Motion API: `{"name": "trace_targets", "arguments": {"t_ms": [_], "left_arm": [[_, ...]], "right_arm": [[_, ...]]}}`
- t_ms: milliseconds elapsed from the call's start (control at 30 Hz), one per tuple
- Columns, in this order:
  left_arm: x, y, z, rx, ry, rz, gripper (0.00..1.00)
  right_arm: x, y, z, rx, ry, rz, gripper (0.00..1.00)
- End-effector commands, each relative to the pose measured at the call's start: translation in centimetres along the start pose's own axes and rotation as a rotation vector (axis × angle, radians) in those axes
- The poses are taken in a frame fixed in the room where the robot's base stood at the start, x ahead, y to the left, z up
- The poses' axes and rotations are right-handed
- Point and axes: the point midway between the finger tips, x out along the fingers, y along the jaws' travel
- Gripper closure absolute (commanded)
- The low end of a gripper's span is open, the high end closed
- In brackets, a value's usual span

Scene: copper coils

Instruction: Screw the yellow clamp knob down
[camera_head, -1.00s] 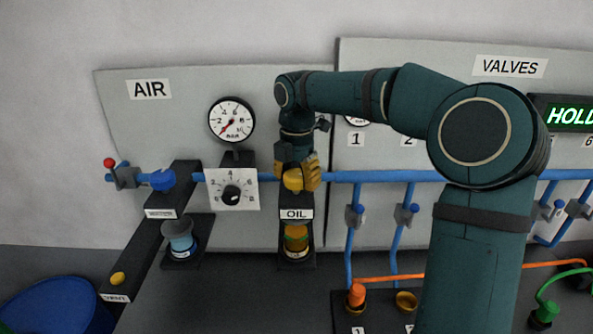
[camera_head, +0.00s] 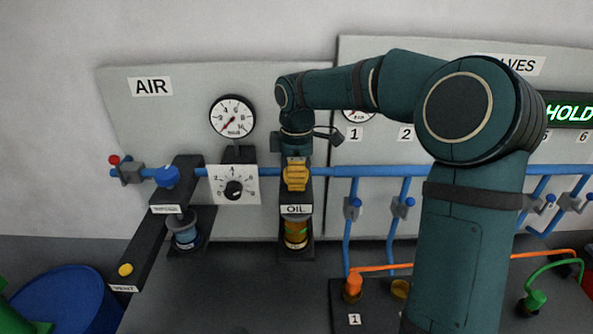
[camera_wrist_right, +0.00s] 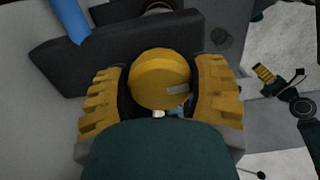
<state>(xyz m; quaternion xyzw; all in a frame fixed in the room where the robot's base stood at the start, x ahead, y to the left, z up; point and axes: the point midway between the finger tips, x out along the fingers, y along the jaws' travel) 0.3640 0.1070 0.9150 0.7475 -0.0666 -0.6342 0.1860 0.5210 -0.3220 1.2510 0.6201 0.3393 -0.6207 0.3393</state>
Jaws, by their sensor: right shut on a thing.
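The yellow clamp knob (camera_wrist_right: 160,78) is a round yellow cap with a pale mark on its side, seen in the right wrist view. It sits between the two ribbed yellow fingers of my right gripper (camera_head: 296,178), which is shut on it. In the head view the gripper points down onto the top of the OIL unit (camera_head: 296,210), and its near finger hides most or all of the knob.
A blue pipe (camera_head: 350,171) runs sideways at the gripper's height. A pressure gauge (camera_head: 232,117) and a dial plate (camera_head: 234,185) are close to the left. Blue valves (camera_head: 353,206) hang to the right. A grey panel (camera_head: 185,115) stands behind.

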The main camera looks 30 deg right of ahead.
Motion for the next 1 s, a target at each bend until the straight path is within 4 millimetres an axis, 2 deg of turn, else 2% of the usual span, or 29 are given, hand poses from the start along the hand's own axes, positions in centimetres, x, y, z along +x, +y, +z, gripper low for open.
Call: {"name": "trace_targets", "arguments": {"t_ms": [1000], "left_arm": [[-1.6,0.7,-0.3,0.003,-0.002,0.001,0.00]], "right_arm": [[-0.2,-0.1,-0.1,0.965,0.005,0.004,0.77]]}}
